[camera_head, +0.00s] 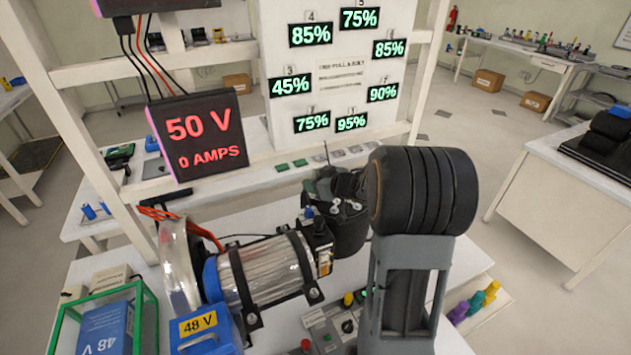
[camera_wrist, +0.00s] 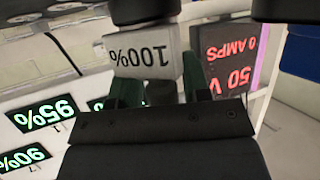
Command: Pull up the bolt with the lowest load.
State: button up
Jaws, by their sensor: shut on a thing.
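In the wrist view my gripper (camera_wrist: 160,82) has its dark green fingers shut on a pale block marked 100% (camera_wrist: 140,58). The mark reads upside down there, and a dark round part adjoins the block. In the head view my gripper (camera_head: 326,186) is dark and partly hidden by my own wrist, behind the motor; the held block cannot be made out. The load board (camera_head: 345,75) shows 45% (camera_head: 291,85) at number 3, the lowest reading. Others are 75%, 85%, 90% and 95%. I cannot make out which bolt belongs to which number.
A red-lit display (camera_head: 199,138) reads 50 V, 0 AMPS. A green-framed case (camera_head: 62,300) stands at left. White frame posts flank the board. Open floor lies at right.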

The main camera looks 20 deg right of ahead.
aim_at(313, 163)
jog(key=shift+s+f, duration=0.2)
jog(key=shift+f, duration=0.5)
dwell(3.0)
dwell(2.2)
jog(key=shift+w+r+p, duration=0.15)
jog(key=shift+r+p, duration=0.8)
jog(key=shift+p, duration=0.05)
jog(key=shift+r+p, duration=1.1)
jog(key=shift+r, duration=1.8)
jog(key=shift+d, duration=0.15)
